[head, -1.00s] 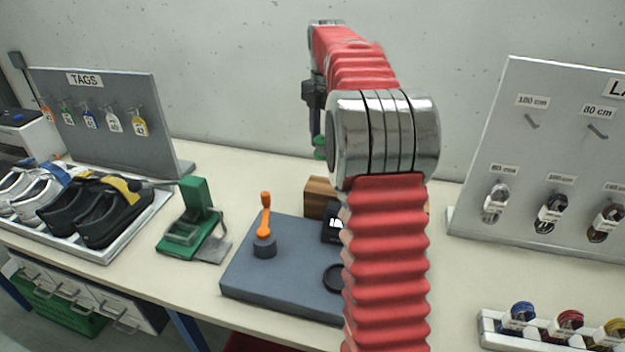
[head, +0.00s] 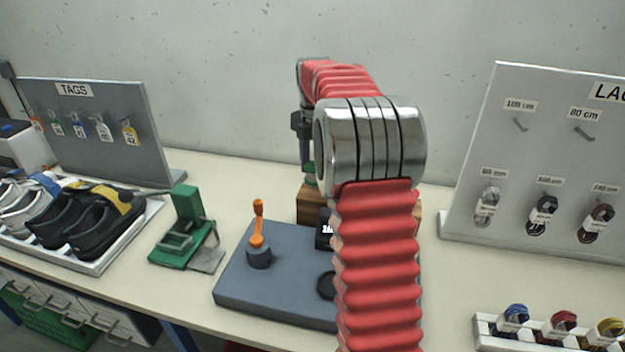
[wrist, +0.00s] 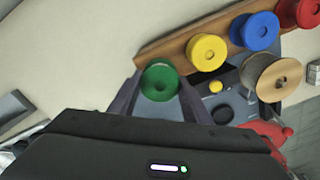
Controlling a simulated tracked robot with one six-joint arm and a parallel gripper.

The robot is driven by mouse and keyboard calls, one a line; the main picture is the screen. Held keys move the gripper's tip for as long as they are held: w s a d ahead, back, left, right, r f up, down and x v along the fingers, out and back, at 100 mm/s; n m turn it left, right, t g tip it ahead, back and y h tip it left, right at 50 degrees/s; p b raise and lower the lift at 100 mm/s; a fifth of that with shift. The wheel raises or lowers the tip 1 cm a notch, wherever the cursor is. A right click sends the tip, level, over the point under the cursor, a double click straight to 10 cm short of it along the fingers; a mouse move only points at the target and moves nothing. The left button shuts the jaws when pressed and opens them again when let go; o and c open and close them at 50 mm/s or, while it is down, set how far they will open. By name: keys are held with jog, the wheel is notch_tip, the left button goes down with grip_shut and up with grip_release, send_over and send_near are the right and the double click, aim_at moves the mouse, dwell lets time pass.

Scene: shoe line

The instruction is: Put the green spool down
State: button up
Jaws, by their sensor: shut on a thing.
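The green spool (wrist: 160,82) is between the two fingers of my gripper (wrist: 158,98) in the wrist view, and the gripper is shut on it. The spool is over the left end of a wooden rack (wrist: 147,53) that carries a yellow spool (wrist: 207,52), a blue spool (wrist: 259,31) and a red spool (wrist: 301,10). In the head view a bit of green (head: 309,181) shows under my gripper, just at the top of the wooden rack (head: 309,207). My arm hides most of the rack there. I cannot tell whether the spool touches the rack.
A grey base plate (head: 285,285) with an orange crank (head: 258,225) stands in front of the rack. A larger tan reel (wrist: 277,78) is near the rack. A green device (head: 182,240) and a shoe tray (head: 135,238) are left. A lace board (head: 470,150) is right.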

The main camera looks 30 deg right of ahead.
aim_at(314, 178)
jog(key=shift+f, duration=1.85)
jog(key=shift+f, duration=0.1)
jog(key=o, duration=1.3)
notch_tip(314, 178, up, 12)
jog(key=shift+r, duration=0.1)
